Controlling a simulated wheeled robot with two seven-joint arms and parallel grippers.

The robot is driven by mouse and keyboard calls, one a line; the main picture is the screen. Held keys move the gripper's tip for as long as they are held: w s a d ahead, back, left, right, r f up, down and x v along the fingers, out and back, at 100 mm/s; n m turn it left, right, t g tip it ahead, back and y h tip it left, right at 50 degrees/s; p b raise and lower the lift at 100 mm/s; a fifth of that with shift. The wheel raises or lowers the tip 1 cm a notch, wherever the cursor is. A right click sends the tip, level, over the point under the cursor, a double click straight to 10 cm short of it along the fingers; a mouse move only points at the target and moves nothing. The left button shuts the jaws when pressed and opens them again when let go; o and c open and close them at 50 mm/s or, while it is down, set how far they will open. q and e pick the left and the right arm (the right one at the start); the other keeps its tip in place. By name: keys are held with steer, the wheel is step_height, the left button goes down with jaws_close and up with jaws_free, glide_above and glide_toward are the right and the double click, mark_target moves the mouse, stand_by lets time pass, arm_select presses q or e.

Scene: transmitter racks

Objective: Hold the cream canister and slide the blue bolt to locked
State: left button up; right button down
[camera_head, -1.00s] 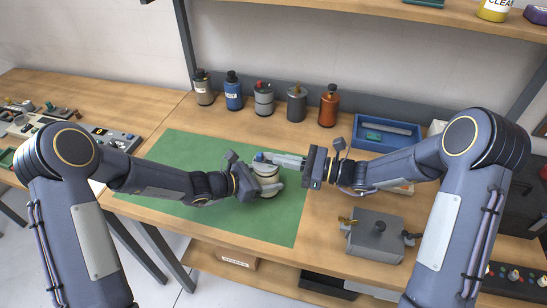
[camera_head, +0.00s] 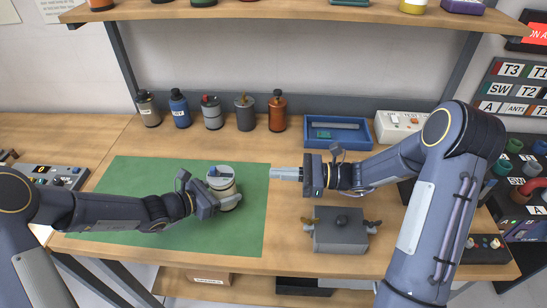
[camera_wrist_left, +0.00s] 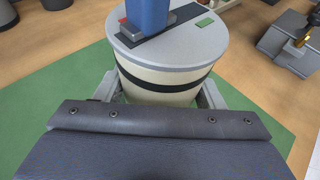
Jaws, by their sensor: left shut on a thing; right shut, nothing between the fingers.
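The cream canister (camera_head: 224,194) stands upright on the green mat (camera_head: 130,190). It has a grey lid and a dark band. My left gripper (camera_head: 218,202) is shut around its body; the left wrist view also shows the canister (camera_wrist_left: 180,93) between the fingers. The blue bolt (camera_wrist_left: 147,14) stands up from a dark slot plate on the lid; it also shows in the head view (camera_head: 213,171). A red mark is just left of the bolt, and a green mark (camera_wrist_left: 205,22) is farther right. My right gripper (camera_head: 273,173) is shut and empty, to the right of the canister and apart from it.
Several bottles (camera_head: 212,115) stand along the back of the table. A blue tray (camera_head: 350,146) and a white box (camera_head: 395,127) are at the back right. A grey box (camera_head: 340,232) with side knobs stands below the right gripper. The mat's left part is clear.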

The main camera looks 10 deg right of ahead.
arm_select(q)
steer(key=o, duration=1.3)
steer(key=shift+a, duration=0.1)
